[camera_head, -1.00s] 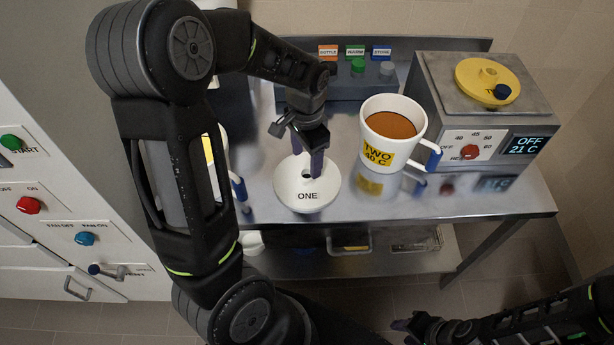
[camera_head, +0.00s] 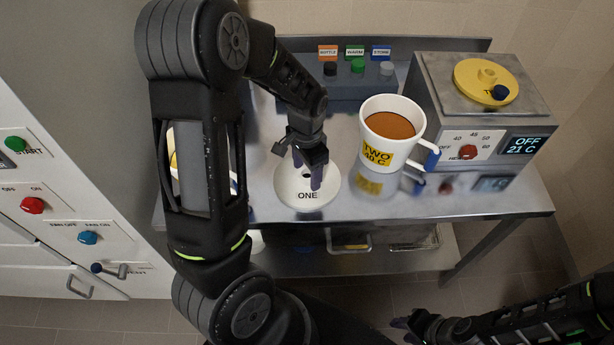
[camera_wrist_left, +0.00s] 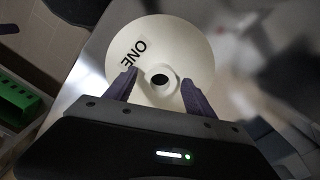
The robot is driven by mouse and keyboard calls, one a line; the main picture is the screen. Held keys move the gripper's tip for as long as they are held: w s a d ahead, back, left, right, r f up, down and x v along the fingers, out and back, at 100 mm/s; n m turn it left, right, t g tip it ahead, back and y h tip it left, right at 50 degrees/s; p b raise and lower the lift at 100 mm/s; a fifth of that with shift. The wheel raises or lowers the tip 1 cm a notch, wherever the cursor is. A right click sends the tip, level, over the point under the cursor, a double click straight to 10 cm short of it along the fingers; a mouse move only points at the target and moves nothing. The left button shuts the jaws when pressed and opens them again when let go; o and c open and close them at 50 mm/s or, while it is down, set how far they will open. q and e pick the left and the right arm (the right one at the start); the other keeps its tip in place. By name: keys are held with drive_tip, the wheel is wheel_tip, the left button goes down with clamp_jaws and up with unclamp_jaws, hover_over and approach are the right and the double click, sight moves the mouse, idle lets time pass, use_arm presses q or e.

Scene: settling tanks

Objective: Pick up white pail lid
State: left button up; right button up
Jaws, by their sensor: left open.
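The white pail lid (camera_head: 308,199) is a round white disc marked ONE, lying on the steel table. It has a raised knob with a dark top at its middle. My left gripper (camera_head: 308,182) is over the lid, fingers pointing down at the knob. In the left wrist view the lid (camera_wrist_left: 190,45) lies beyond the open fingers, and its knob (camera_wrist_left: 160,80) shows between the two fingertips (camera_wrist_left: 158,88), with gaps on both sides. My right gripper (camera_head: 402,326) is low at the right, away from the table; its jaw opening is unclear.
A white pail marked TWO (camera_head: 385,148) with brown contents stands right of the lid. A heater box (camera_head: 455,110) with a yellow lid (camera_head: 470,75) is behind it. A button panel (camera_head: 345,85) is at the back. Another pail is partly hidden behind my left arm.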

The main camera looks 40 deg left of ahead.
idle(0.3)
use_arm(q)
clamp_jaws()
idle(0.6)
